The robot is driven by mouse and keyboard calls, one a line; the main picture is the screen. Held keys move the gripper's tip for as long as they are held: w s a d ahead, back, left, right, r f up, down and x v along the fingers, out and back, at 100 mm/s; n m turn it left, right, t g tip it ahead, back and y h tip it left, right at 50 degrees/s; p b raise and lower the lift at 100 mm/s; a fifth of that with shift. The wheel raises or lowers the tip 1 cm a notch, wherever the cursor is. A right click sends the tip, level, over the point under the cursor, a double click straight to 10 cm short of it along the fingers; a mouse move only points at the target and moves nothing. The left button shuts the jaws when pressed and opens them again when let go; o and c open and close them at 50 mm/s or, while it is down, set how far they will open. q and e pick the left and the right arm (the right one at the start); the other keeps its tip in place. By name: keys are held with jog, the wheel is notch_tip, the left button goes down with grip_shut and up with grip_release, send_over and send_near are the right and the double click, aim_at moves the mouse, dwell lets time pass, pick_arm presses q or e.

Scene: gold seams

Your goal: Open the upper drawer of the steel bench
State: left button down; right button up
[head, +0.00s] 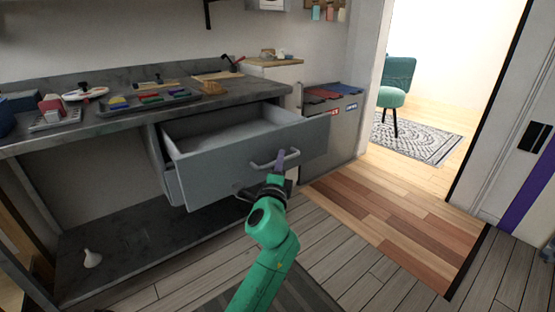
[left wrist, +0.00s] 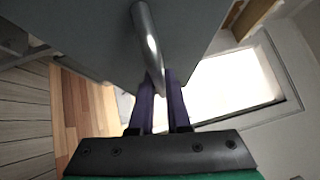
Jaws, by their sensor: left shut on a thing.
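The upper drawer (head: 225,152) of the steel bench (head: 120,113) stands pulled well out, and its grey inside looks empty. Its bar handle (head: 262,164) is on the front panel. My left gripper (head: 281,160) is at the right end of this handle. In the left wrist view the handle (left wrist: 147,38) runs down between the two purple fingers of my left gripper (left wrist: 160,88), which are shut on it. A lower drawer (head: 172,183) is mostly hidden behind the upper one. My right gripper is not in view.
The bench top holds a tray (head: 150,104) of coloured pieces and other small items. A white funnel (head: 92,258) lies on the low shelf. Grey bins (head: 335,130) stand right of the drawer. Wooden floor (head: 395,232) is clear toward the doorway.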

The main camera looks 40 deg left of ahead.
pick_arm(q)
jog(key=c, duration=0.9)
grip_release()
jog(key=b+v, duration=0.1)
jog(key=v, duration=1.3)
jog(key=shift+s, duration=0.3)
jog(key=shift+d, duration=0.1)
